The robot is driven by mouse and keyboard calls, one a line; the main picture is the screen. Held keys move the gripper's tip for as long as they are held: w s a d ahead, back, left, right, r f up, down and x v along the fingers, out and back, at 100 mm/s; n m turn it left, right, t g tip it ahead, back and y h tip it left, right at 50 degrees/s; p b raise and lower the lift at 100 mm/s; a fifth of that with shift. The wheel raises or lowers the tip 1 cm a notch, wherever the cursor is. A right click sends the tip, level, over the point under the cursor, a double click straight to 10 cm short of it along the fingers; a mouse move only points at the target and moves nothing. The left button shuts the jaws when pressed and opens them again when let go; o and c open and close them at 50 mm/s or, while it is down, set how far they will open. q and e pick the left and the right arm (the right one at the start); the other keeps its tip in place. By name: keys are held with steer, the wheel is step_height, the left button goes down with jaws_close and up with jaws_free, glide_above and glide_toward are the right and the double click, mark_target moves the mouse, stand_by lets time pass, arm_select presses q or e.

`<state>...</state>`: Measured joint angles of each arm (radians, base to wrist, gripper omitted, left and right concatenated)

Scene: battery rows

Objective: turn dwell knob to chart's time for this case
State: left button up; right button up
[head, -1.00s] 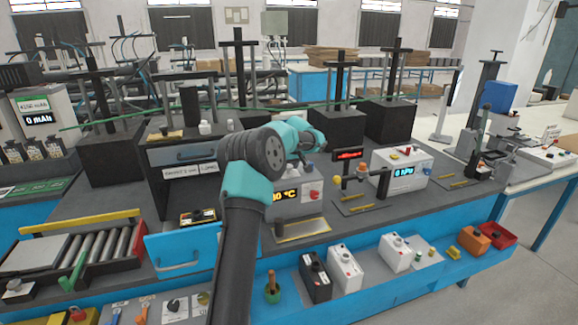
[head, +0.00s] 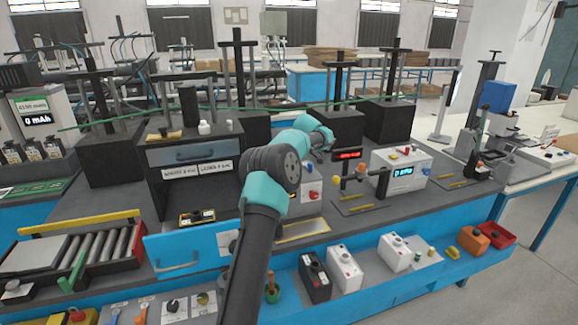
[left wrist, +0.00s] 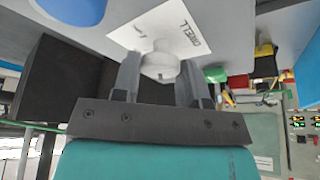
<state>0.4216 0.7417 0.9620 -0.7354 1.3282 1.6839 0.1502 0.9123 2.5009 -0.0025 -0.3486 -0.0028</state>
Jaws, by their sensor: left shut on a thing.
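The white dwell knob (left wrist: 160,66) is in the left wrist view, on a light panel beside a white label (left wrist: 175,28) that reads DWELL upside down. My left gripper (left wrist: 160,80) has one finger on each side of the knob and is shut on it. The knob's pointer and setting cannot be read. In the head view my left arm rises from the bottom middle and bends right at the back of the bench; its fingers and the knob are hidden there. I cannot tell which sign is the chart. My right gripper is not in view.
The pressure box (head: 388,160) stands right of my wrist. A red-lit display (head: 348,154) is close by. A black cabinet (head: 152,180) with a blue drawer stands at left. In the wrist view, a black block (left wrist: 60,80) is left of the fingers and a green button (left wrist: 216,74) is right.

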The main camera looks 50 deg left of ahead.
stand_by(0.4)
arm_select(q)
steer(key=o, duration=0.9)
steer(key=shift+r, duration=0.1)
